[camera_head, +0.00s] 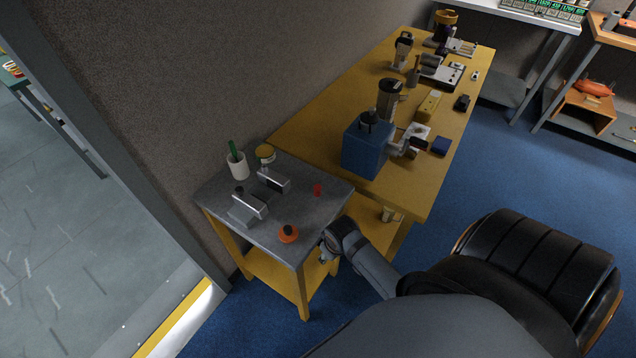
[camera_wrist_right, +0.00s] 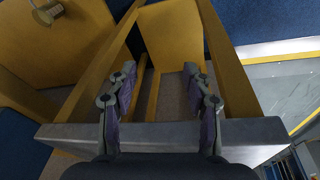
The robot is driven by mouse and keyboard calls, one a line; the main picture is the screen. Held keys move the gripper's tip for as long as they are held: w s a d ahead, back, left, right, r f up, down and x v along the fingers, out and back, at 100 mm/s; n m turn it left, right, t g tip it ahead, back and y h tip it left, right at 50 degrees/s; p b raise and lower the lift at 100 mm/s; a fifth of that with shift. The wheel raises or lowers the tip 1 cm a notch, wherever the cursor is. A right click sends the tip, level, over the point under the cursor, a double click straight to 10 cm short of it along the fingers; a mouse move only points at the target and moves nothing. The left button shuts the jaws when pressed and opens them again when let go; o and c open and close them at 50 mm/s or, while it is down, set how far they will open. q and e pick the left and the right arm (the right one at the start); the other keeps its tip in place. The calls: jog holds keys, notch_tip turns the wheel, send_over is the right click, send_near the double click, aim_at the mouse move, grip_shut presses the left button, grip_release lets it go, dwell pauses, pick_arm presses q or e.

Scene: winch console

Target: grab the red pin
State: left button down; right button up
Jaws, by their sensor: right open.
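A small red pin (camera_head: 317,189) stands on the grey top of a small yellow-legged table (camera_head: 327,211), near its right side. My right gripper (camera_head: 327,256) is beside the table's near right edge in the head view, apart from the pin. In the right wrist view my right gripper (camera_wrist_right: 160,75) has its two fingers spread with nothing between them. The grey table edge (camera_wrist_right: 170,132) crosses that view, and the pin does not show there. My left gripper is not in view.
Metal blocks (camera_head: 247,207), an orange knob (camera_head: 288,233), a white cup (camera_head: 237,166) and a can (camera_head: 265,154) share the tabletop. A yellow bench (camera_head: 403,198) with a blue machine (camera_head: 367,149) adjoins it. A black padded chair (camera_head: 540,262) stands at right.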

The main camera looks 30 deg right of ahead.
jog(key=w+r+n+p, duration=0.1)
jog(key=w+r+p, duration=0.15)
jog(key=r, duration=1.05)
notch_tip(320, 180, up, 7)
jog(key=n+g, duration=0.2)
send_over(318, 187)
jog(key=shift+a+y+b, duration=0.15)
jog(key=shift+y+b, duration=0.25)
jog(key=shift+b, duration=0.05)
notch_tip(318, 187, down, 6)
jog(key=b, duration=0.5)
jog(key=shift+r+b, duration=0.15)
jog(key=shift+b, duration=0.2)
notch_tip(318, 187, down, 4)
jog(key=b, duration=0.3)
jog(key=shift+r+b, duration=0.2)
jog(key=shift+b, duration=0.2)
jog(key=shift+w+f+p, duration=0.1)
jog(key=shift+f+p, duration=0.15)
jog(key=shift+p, duration=0.35)
jog(key=shift+w+f, duration=0.1)
jog(key=shift+f, duration=0.3)
jog(key=shift+r, duration=0.1)
jog(key=shift+c, duration=1.2)
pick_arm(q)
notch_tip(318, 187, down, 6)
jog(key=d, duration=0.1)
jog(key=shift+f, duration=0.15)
pick_arm(e)
grip_shut()
